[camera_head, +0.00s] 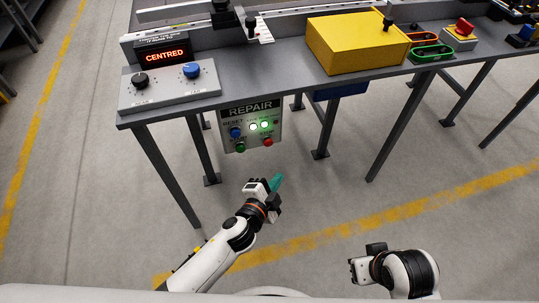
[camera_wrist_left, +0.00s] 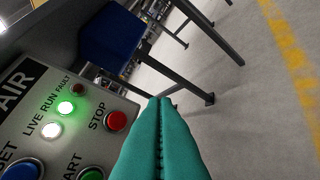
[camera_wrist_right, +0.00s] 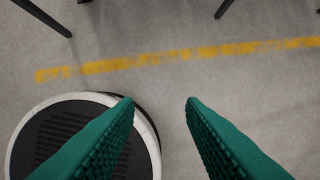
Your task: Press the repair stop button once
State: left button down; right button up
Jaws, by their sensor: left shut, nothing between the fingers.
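The repair panel (camera_head: 251,124) hangs below the front edge of the bench, with blue and green buttons, a red stop button and lit indicators. The red stop button (camera_head: 267,142) is at its lower right; it also shows, labelled STOP, in the left wrist view (camera_wrist_left: 117,121). The RUN light (camera_wrist_left: 66,107) glows green and the LIVE light (camera_wrist_left: 52,130) white; the FAULT light (camera_wrist_left: 77,89) looks dark. My left gripper (camera_head: 277,181) is shut and empty, in front of the panel and apart from the stop button. My right gripper (camera_wrist_right: 160,101) is open and empty over the floor.
On the bench (camera_head: 285,72) stand a grey control box (camera_head: 170,88) with black and blue knobs, a display reading CENTRED (camera_head: 166,56) and a yellow box (camera_head: 355,42). A red button (camera_head: 464,27) is at the far right. Bench legs flank the panel; the floor in front is clear.

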aim_at(271, 144)
pick_arm(q)
jog(key=shift+d+r, duration=0.25)
jog(key=shift+r, duration=0.1)
pick_arm(e)
jog(key=shift+s+r, duration=0.2)
jog(key=shift+r, duration=0.15)
pick_arm(q)
jog(key=w+a, duration=0.2)
jog(key=w, duration=0.6)
jog(key=shift+w+a, duration=0.2)
jog(key=shift+a, duration=0.2)
dwell(1.5)
jog(key=shift+w+a, duration=0.1)
jog(key=shift+w, duration=0.25)
jog(key=shift+w+a, duration=0.3)
jog(key=shift+w, duration=0.5)
dwell(1.0)
jog(key=shift+s, duration=0.15)
jog(key=shift+s+d, duration=0.2)
jog(key=shift+s, duration=0.35)
jog(key=shift+s+d, duration=0.2)
jog(key=shift+s, duration=0.3)
pick_arm(e)
jog(key=shift+r, duration=0.2)
